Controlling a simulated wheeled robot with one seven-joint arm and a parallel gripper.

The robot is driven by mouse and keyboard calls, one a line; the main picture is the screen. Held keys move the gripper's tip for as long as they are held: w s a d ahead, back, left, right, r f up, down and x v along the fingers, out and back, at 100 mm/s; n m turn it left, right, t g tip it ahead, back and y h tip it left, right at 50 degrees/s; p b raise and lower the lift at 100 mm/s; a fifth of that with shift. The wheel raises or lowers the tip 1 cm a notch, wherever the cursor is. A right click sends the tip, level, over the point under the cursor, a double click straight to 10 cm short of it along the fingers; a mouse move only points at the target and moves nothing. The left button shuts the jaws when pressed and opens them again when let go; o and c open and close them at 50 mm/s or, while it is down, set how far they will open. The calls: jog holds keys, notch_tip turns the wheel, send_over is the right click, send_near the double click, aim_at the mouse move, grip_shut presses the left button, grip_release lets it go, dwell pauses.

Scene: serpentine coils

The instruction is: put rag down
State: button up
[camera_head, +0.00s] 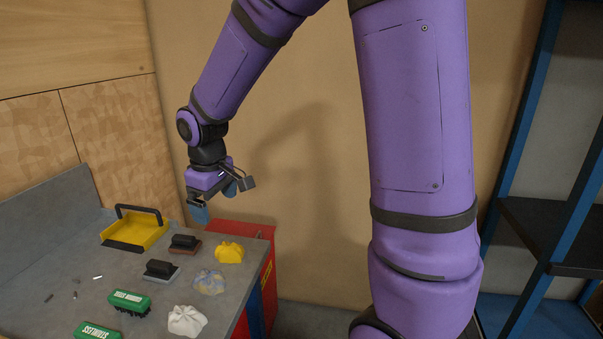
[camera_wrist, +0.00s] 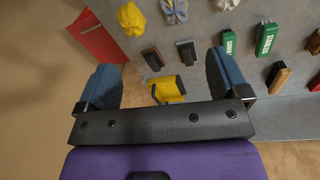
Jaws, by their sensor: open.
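Three crumpled rags lie in a row along the right side of the grey bench: a yellow rag (camera_head: 230,252), a blue-and-tan patterned rag (camera_head: 209,282) and a white rag (camera_head: 187,320). In the wrist view, the yellow rag (camera_wrist: 130,18), the patterned rag (camera_wrist: 174,10) and the white rag (camera_wrist: 226,4) show at the top edge, the last two partly cut off. My gripper (camera_head: 216,199) is above the bench's far end, apart from all the rags. In the wrist view, its blue fingers (camera_wrist: 164,80) are wide apart with nothing held between them.
A yellow dustpan (camera_head: 134,231) with a black handle stands on the bench (camera_head: 68,257). Two black-handled blocks (camera_head: 185,242) and green-topped brushes (camera_head: 129,302) lie nearby. A red cabinet (camera_head: 258,283) is under the bench's right edge. Blue-framed shelving (camera_head: 558,215) stands at right.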

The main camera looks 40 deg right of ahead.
jog(key=s+d+r+m+t, duration=0.2)
jog(key=s+r, duration=0.5)
jog(key=s, duration=0.5)
jog(key=s+d+r+m+t, duration=0.2)
jog(key=s+r, duration=0.4)
jog(key=s, duration=0.6)
jog(key=shift+r+m+y, duration=0.3)
jog(key=shift+r+m, duration=0.05)
jog(key=shift+m, duration=0.25)
